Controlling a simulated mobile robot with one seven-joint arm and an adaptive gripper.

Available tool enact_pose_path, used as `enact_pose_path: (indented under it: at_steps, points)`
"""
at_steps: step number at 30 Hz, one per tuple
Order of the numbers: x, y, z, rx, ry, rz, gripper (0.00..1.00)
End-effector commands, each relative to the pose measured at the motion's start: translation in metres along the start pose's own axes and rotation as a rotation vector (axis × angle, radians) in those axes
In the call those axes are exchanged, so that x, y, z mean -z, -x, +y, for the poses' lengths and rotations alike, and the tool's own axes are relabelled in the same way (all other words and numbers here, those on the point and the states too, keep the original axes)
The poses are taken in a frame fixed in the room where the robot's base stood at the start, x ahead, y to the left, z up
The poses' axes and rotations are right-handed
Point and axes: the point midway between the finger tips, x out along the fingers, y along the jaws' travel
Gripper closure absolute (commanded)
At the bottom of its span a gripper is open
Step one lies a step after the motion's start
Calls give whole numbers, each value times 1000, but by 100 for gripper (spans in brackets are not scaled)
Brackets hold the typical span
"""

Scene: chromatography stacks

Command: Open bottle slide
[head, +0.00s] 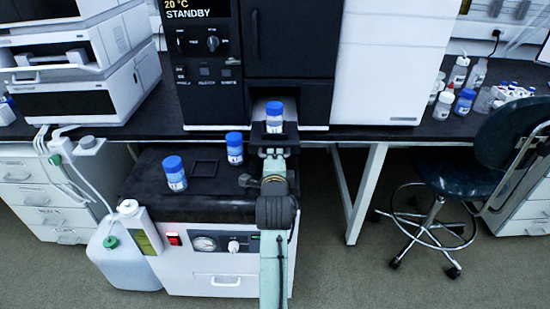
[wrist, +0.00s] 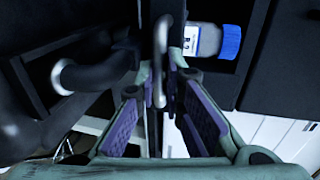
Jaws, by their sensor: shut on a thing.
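My gripper (head: 272,153) is at the slide's front. In the wrist view my gripper (wrist: 162,80) is shut on a grey metal handle (wrist: 161,50), which passes between the fingertips. The bottle is beside the handle, apart from my fingers. My arm hides part of the slide's front in the head view.
Two blue-capped bottles, one left (head: 174,174) and one nearer the slide (head: 234,148), stand on the low black-topped cabinet (head: 150,205). An empty square frame (head: 204,168) lies between them. A chair (head: 440,165) stands at right. A second curved grey bar (wrist: 62,75) is left of the handle.

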Motion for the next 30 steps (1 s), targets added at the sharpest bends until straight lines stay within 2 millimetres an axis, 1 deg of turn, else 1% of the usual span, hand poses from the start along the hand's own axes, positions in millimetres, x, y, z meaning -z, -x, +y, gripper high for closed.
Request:
enact_pose_path:
  at_steps: [5, 6, 14, 24, 26, 30]
  points:
    - [0, 0, -1, 1, 0, -1, 100]
    - [0, 0, 0, 1, 0, -1, 89]
    - [0, 0, 0, 1, 0, 0, 72]
    - [0, 2, 0, 1, 0, 0, 71]
    - [0, 7, 0, 2, 0, 0, 71]
    - [0, 29, 0, 1, 0, 0, 71]
